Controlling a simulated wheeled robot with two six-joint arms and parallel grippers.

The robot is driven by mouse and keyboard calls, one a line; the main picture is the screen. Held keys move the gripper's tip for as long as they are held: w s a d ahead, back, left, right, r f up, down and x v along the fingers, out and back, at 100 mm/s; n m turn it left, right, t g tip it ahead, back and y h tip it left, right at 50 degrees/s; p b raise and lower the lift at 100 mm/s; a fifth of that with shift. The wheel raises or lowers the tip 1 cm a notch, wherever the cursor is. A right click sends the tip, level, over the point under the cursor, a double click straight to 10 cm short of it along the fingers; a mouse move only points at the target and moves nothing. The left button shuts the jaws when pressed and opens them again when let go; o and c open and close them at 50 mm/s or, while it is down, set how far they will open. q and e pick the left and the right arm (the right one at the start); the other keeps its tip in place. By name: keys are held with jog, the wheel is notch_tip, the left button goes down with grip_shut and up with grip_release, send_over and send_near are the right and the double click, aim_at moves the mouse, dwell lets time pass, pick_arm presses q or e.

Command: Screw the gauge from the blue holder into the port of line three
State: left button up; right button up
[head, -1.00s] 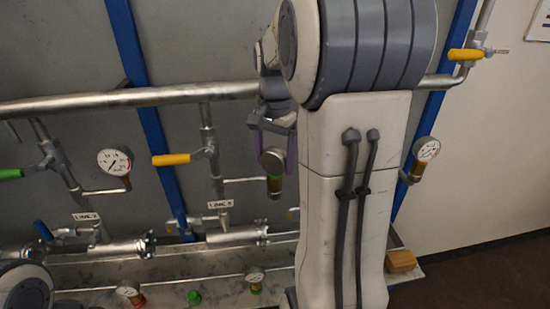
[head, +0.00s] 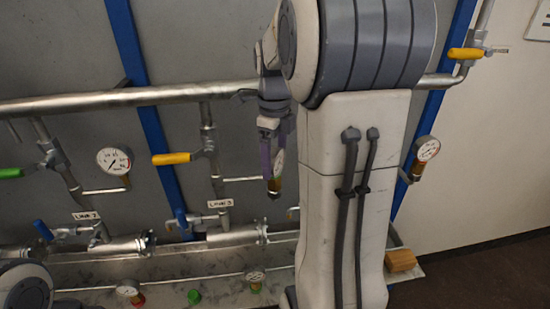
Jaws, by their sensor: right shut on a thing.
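My right gripper (head: 274,164) is shut on a gauge (head: 278,166), held upright with its dial turned partly to the side. The gauge's brass stem (head: 274,186) is at the right end of the thin side pipe (head: 240,179) of line three, marked by the label (head: 219,203). I cannot tell how far the stem is in the port. A yellow-handled valve (head: 172,159) is on this line. No blue holder can be made out. My left gripper is out of view.
A gauge (head: 114,160) is mounted on line two at left, another (head: 427,149) at far right. On the bench are two gauges (head: 128,289) (head: 256,277), a green piece (head: 194,296) and a wooden block (head: 400,260). My right arm hides the wall right of line three.

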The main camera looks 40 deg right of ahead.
jog(key=o, duration=1.5)
jog(key=shift+c, duration=0.2)
notch_tip(320, 180, up, 11)
jog(key=shift+f+b, duration=0.2)
jog(key=shift+b, duration=0.1)
